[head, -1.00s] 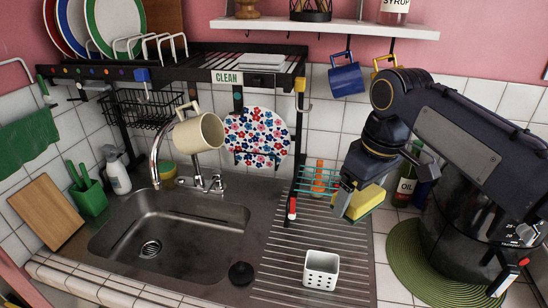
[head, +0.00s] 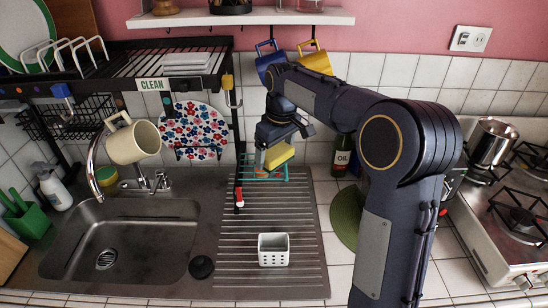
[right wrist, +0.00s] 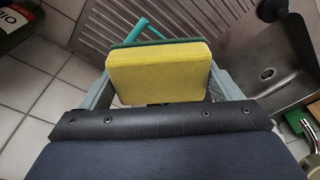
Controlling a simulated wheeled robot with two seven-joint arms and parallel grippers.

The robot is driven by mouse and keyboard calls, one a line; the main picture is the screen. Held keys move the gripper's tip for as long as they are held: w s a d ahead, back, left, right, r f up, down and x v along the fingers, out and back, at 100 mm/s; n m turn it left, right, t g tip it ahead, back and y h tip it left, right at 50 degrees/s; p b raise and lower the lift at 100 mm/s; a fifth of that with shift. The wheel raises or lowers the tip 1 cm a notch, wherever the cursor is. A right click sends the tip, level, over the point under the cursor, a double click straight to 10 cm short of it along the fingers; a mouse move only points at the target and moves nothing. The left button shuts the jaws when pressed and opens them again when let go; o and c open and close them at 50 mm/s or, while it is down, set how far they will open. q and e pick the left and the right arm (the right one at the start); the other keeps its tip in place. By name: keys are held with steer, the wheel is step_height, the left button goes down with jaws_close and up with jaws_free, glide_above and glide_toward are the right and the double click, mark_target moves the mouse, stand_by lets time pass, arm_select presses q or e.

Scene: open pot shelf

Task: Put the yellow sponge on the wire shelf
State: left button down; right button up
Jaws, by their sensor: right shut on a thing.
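The yellow sponge (head: 280,154) is in my right gripper (head: 266,152), which is shut on it. In the right wrist view the sponge (right wrist: 158,72) shows its yellow face between the two fingers, with a green scouring layer along its far edge. A teal wire shelf (head: 264,172) stands at the back of the drainboard. In the head view the sponge overlaps this shelf's upper right part; whether they touch I cannot tell. A teal bar (right wrist: 140,28) shows just beyond the sponge in the right wrist view. My left gripper is not in view.
A white perforated holder (head: 273,250) stands on the ribbed drainboard (head: 300,225). An oil bottle (head: 342,158) stands to the right.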

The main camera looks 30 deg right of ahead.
steer(key=shift+w+d+f, duration=0.2)
steer(key=shift+w+f, duration=0.2)
steer(key=shift+f, duration=0.1)
steer(key=shift+w+d+f, duration=0.2)
steer(key=shift+w+f, duration=0.15)
steer(key=shift+f, duration=0.15)
steer(key=f, duration=0.1)
steer(key=f+p, duration=0.1)
steer(key=f, duration=0.1)
steer(key=shift+w+d+f, duration=0.1)
steer(key=shift+w+f, duration=0.05)
steer(key=shift+w, duration=0.05)
steer(key=shift+f, duration=0.1)
steer(key=shift+f, duration=0.1)
